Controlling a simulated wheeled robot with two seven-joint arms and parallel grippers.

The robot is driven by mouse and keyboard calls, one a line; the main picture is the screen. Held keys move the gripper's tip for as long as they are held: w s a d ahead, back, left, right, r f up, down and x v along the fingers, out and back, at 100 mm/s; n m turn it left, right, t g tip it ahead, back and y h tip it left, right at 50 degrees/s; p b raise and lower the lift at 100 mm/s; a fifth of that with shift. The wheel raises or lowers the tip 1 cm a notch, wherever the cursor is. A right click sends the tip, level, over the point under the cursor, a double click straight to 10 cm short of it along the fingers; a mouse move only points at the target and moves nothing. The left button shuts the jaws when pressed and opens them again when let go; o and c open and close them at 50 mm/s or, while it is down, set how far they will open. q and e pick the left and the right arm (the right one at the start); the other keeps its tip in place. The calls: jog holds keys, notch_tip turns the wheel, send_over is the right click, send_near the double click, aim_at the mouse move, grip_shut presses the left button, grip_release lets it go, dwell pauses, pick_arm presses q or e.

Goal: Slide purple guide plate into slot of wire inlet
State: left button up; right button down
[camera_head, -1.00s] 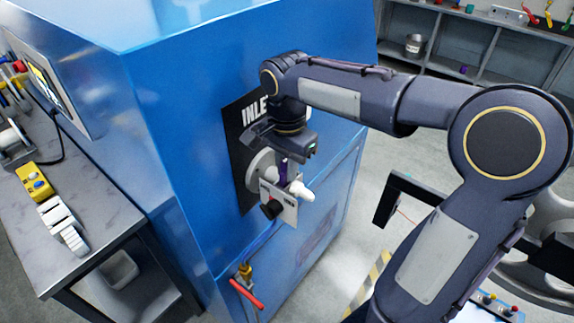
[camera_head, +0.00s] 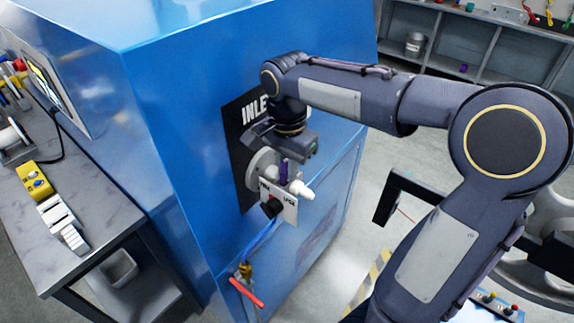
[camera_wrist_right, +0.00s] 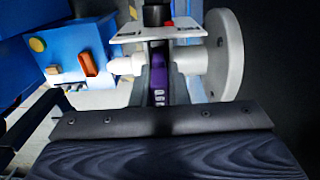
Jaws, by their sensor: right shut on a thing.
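My right gripper (camera_head: 287,160) points down just above the inlet. It is shut on the purple guide plate (camera_head: 284,172), whose lower part is at the inlet. In the right wrist view the purple plate (camera_wrist_right: 159,75) stands upright between the gripper's fingers, in line with the white shaft. Whether it sits inside the slot is hard to tell. My left gripper is out of view.
The blue machine (camera_head: 190,130) fills the middle. A red-handled valve (camera_head: 246,290) sits below the inlet. Shelves (camera_head: 470,50) stand at the back right.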

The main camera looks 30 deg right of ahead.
jog(key=shift+r, duration=0.25)
dwell(0.4)
jog(key=c, duration=1.3)
grip_release()
notch_tip(320, 180, up, 8)
jog(key=shift+f, duration=0.1)
